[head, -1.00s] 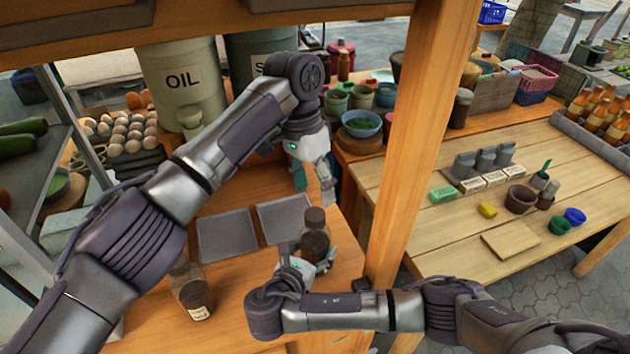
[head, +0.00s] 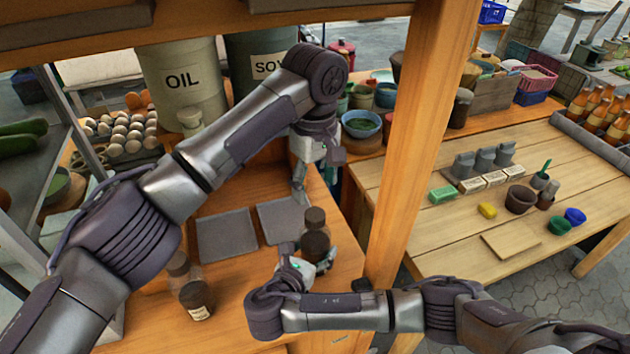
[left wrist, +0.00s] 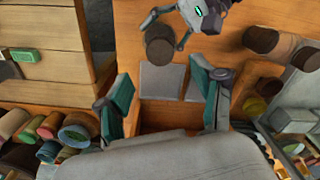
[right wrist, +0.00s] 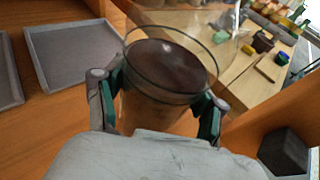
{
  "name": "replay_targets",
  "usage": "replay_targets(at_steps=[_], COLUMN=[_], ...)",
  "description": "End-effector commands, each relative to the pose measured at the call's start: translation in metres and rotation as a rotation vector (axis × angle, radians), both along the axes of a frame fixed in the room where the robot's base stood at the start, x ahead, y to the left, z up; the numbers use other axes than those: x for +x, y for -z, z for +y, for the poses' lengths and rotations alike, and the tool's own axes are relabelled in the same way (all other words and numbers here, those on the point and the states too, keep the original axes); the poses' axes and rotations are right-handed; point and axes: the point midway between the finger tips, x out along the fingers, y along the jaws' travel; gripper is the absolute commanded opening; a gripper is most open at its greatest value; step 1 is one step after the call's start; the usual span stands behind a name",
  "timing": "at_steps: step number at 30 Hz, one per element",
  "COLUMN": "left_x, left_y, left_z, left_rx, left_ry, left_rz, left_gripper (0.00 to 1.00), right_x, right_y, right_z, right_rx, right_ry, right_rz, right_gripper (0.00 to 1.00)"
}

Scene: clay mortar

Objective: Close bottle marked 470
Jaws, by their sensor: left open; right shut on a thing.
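My right gripper (head: 308,262) is shut on a glass bottle (head: 317,244) with dark contents and a dark top, held upright near the shelf's right side. The right wrist view shows its glass and dark contents (right wrist: 168,68) between the fingers. My left gripper (head: 299,187) is open and empty, above and behind that bottle; its spread fingers (left wrist: 165,100) show in the left wrist view, with the bottle's dark round top (left wrist: 160,46) beyond them. A second dark-capped bottle (head: 196,298) stands at front left. No label is readable as 470.
Two grey square trays (head: 226,236) and (head: 283,218) lie on the wooden counter. A wooden post (head: 400,150) rises right of the held bottle. The oil container (head: 183,85) and a bowl (head: 361,124) stand behind. A side table (head: 455,235) holds small items.

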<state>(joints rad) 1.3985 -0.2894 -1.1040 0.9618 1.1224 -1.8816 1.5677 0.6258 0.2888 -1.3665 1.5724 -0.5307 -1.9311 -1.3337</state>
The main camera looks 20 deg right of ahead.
Motion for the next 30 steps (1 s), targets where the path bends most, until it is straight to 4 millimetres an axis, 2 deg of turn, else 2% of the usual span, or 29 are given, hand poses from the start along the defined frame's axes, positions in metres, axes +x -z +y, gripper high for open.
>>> replay_targets(at_steps=[11,24,30], left_x=[0.000,0.000,0.000], left_y=[0.005,0.066,0.079], left_z=[0.000,0.000,0.000], left_rx=[0.000,0.002,0.000], left_ry=[-0.001,0.000,0.000], left_rz=[0.000,0.001,0.000], left_gripper=[0.68,0.68,0.68], right_x=[0.000,0.000,0.000], right_y=[0.001,0.000,0.000], right_z=[0.000,0.000,0.000], right_rx=[0.000,0.000,0.000], right_ry=[0.000,0.000,0.000], right_rz=[0.001,0.001,0.001], right_gripper=[0.00,0.00,0.00])
